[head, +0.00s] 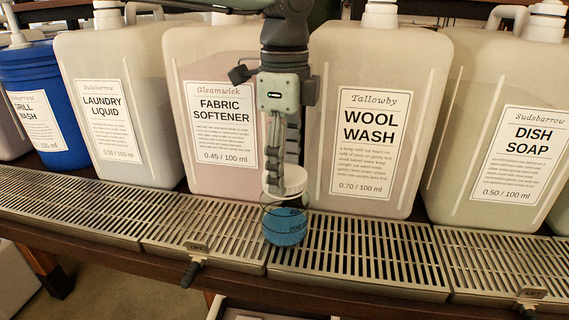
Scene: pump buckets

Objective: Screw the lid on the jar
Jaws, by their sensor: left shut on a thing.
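A small clear jar (286,227) with dark volume marks holds blue liquid and stands upright on the metal drip grating, in the middle of the head view. A white lid (288,182) is at the jar's mouth. I cannot tell whether it is seated on the threads or just above them. My left gripper (283,177) comes down from above, its fingers pointing down, and is shut on the lid. The fingers hide part of the lid. My right gripper is not in view.
Large jugs stand close behind the grating: fabric softener (215,158) and wool wash (372,190) flank the gripper, with laundry liquid (110,160), dish soap (530,190) and a blue bucket (48,70) farther out. The grating (370,258) is bare right of the jar.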

